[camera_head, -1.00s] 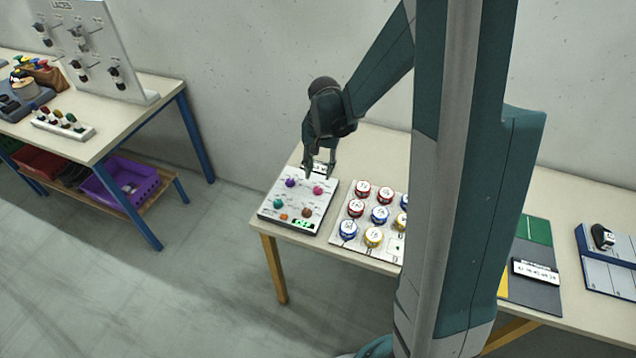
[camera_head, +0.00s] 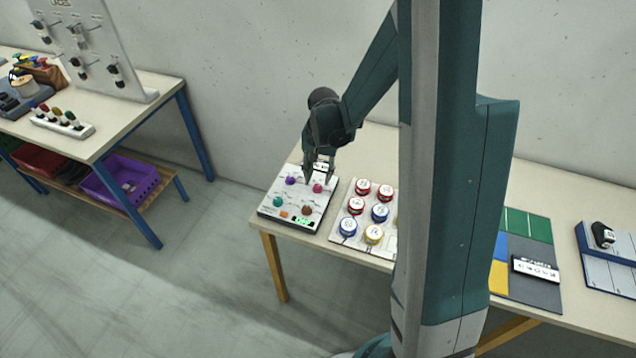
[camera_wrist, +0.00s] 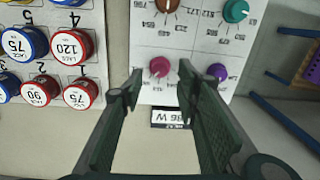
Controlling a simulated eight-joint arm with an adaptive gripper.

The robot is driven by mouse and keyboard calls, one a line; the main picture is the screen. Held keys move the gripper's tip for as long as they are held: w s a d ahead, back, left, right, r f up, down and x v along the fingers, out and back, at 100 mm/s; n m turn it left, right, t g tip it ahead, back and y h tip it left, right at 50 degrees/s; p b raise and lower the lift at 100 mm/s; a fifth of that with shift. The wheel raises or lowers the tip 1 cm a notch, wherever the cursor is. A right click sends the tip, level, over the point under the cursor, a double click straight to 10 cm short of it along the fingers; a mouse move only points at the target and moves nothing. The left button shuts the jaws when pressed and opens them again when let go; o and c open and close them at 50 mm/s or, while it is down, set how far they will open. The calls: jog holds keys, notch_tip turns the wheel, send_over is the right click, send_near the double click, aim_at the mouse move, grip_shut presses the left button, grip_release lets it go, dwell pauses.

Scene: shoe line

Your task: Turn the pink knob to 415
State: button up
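The pink knob (camera_head: 318,188) sits at the back right of a white control panel (camera_head: 270,209) on the table. In the wrist view the pink knob (camera_wrist: 159,67) shows between and just beyond my fingertips. My gripper (camera_head: 318,176) points down over this knob, and its fingers stand apart on either side of it in the wrist view (camera_wrist: 159,82). I see no contact with the knob. The panel's small green display (camera_head: 304,221) is at its front right; its digits are too small to read. Numbers printed around the pink knob are partly hidden by the fingers.
A purple knob (camera_wrist: 217,71) is beside the pink one; an orange-brown knob (camera_wrist: 167,5) and a teal knob (camera_wrist: 235,11) share the panel. A board of round labelled tins (camera_head: 380,213) stands close to the panel's right. The wall is behind the table.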

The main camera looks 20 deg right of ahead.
aim_at(318, 186)
jog(key=shift+f, duration=1.8)
jog(key=c, duration=0.9)
